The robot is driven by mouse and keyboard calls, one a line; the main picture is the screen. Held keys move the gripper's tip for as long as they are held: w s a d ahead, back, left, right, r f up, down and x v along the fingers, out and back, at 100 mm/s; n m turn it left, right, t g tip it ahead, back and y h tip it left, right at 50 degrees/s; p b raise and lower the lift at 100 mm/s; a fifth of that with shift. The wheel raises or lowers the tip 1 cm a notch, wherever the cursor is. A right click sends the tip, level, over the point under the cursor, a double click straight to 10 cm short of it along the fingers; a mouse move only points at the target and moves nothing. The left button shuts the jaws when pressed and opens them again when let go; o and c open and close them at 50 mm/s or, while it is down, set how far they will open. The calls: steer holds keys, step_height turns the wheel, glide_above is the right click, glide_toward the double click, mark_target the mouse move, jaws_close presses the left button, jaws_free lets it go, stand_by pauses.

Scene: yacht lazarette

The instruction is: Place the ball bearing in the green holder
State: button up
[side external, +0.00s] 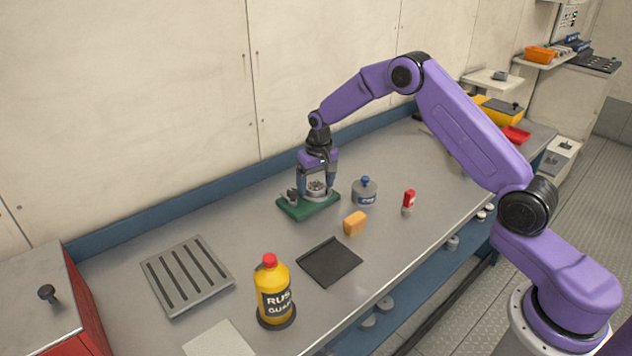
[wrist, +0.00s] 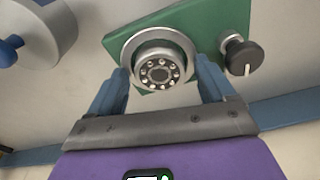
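The ball bearing (wrist: 160,73), a silver ring with several balls, lies inside the round metal seat of the green holder (wrist: 118,42) in the wrist view. It looks roughly level; how deep it sits is hard to tell. In the side view the bearing (side external: 317,186) shows between my fingers, above the green holder (side external: 322,209) on the bench. My gripper (wrist: 160,75) points down over the holder. Its blue fingers stand on either side of the bearing and seat, with a narrow gap showing, so it looks open. A black knob (wrist: 240,56) stands on the holder's side.
A grey jar with a blue knob (side external: 364,191) stands close right of the holder. An orange block (side external: 355,222), a red-topped item (side external: 408,200), a black tray (side external: 330,262), a slotted plate (side external: 187,275) and a yellow bottle (side external: 273,293) are spread over the bench. Bare bench lies left of the holder.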

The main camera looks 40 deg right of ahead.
mark_target(319, 189)
step_height(319, 189, up, 12)
steer(key=s, duration=0.1)
steer(key=s+a+r+n, duration=0.3)
steer(key=s+a+n, duration=0.1)
steer(key=s+a, duration=0.45)
steer(key=s+a+r+n, duration=0.2)
steer(key=s+a+n, duration=0.15)
steer(key=s, duration=1.05)
steer(key=s+d+f+n, duration=0.1)
steer(key=s+d+n, duration=0.2)
steer(key=s, duration=0.8)
steer(key=s+d+n+g, duration=0.1)
steer(key=s+n, duration=0.3)
steer(key=s, duration=0.7)
steer(key=shift+d+f+y, duration=0.3)
steer(key=shift+d+f, duration=0.1)
steer(key=shift+d, duration=0.5)
